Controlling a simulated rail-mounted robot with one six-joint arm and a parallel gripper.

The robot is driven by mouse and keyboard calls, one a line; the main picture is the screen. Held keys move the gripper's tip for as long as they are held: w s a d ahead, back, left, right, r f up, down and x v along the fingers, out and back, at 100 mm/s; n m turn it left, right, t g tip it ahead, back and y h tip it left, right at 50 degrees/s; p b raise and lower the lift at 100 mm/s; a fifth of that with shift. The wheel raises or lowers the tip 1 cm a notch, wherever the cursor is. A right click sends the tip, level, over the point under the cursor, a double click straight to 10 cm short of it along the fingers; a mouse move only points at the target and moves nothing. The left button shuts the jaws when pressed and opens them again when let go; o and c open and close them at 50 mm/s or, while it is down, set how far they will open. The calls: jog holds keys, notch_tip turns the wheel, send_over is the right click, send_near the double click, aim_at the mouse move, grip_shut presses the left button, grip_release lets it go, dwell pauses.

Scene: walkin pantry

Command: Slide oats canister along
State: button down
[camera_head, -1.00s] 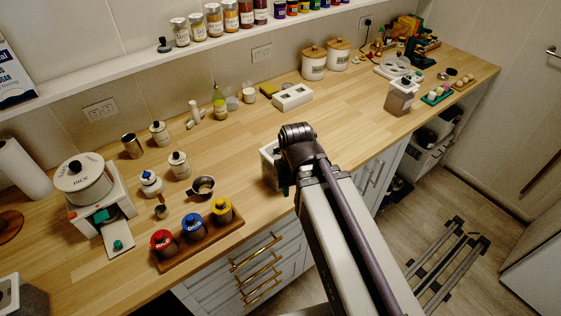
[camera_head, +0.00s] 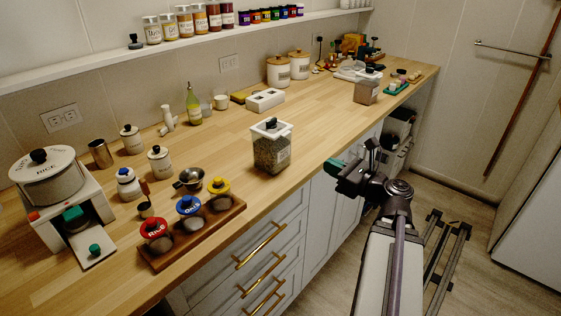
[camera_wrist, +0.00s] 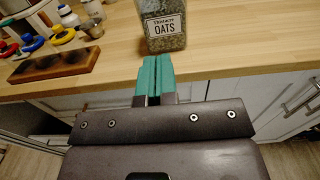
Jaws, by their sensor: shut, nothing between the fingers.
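The oats canister (camera_head: 270,152) is a clear square jar of grainy contents with a white lid and black knob. It stands upright on the wooden counter near its front edge. In the wrist view its label (camera_wrist: 165,25) reads "OATS" and its top is cut off. My gripper (camera_head: 331,165) is shut and empty, in front of the counter and right of the canister in the head view. In the wrist view its green fingers (camera_wrist: 153,75) are together and point toward the canister's base. The head view shows a gap between fingertips and canister.
A wooden holder (camera_head: 231,212) with red, blue and yellow-lidded jars is left of the canister. A clear canister (camera_head: 367,88) stands farther right. The counter (camera_head: 320,110) between the two canisters is clear. Drawers with brass handles (camera_head: 259,247) are below.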

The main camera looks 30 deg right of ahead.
aim_at(284, 144)
jog(key=x, duration=1.4)
jog(key=shift+w+d, duration=0.1)
